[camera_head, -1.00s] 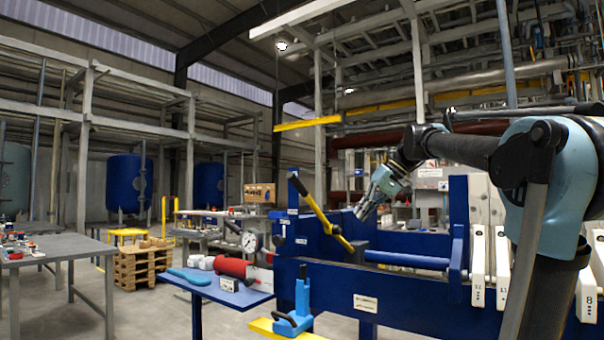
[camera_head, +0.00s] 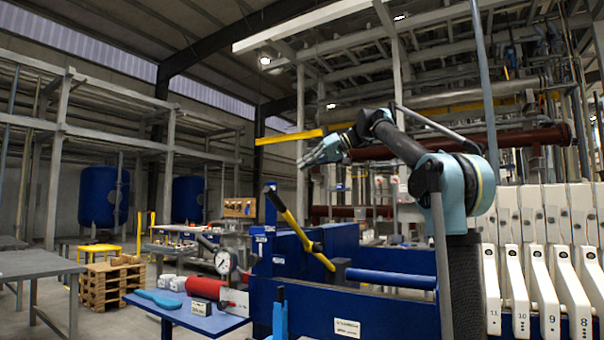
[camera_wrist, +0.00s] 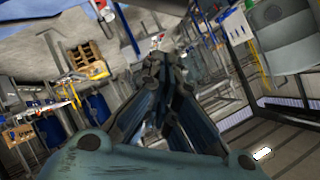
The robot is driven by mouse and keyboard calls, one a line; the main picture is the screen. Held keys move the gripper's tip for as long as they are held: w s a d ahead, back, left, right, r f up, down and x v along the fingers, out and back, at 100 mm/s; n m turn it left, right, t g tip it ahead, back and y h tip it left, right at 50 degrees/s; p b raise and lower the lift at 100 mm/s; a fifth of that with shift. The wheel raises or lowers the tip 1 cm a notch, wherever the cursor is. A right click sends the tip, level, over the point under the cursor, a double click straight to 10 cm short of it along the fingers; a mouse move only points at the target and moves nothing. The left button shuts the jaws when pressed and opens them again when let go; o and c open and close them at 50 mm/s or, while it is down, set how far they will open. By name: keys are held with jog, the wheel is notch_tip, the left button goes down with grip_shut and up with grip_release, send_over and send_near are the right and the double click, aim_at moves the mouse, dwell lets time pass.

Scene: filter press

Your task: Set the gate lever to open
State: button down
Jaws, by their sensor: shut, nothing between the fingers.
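A yellow lever (camera_head: 290,222) with a dark upper grip stands tilted on the blue frame of the press (camera_head: 375,310), its top leaning left. I cannot read a label that marks it as the gate lever. My gripper (camera_head: 305,160) is shut and empty, raised in the air above and to the right of the lever's top, and apart from it. In the wrist view my closed fingers (camera_wrist: 160,68) point into open space, and I cannot make out the lever there.
A blue side table (camera_head: 185,320) holds a red cylinder (camera_head: 206,287) and a light blue tool (camera_head: 158,301). A round gauge (camera_head: 223,262) stands beside the lever. White numbered plates (camera_head: 540,290) line the right. A blue bar (camera_head: 392,279) crosses the frame.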

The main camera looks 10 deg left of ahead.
send_over(279, 200)
jog(key=w+d, duration=0.2)
notch_tip(279, 200, down, 4)
jog(key=r, duration=0.1)
jog(key=f, duration=0.1)
jog(key=s+a+f, duration=0.1)
jog(key=a+f, duration=0.1)
jog(key=shift+s+f, duration=0.35)
jog(key=shift+f, duration=0.05)
jog(key=shift+d+f, duration=0.1)
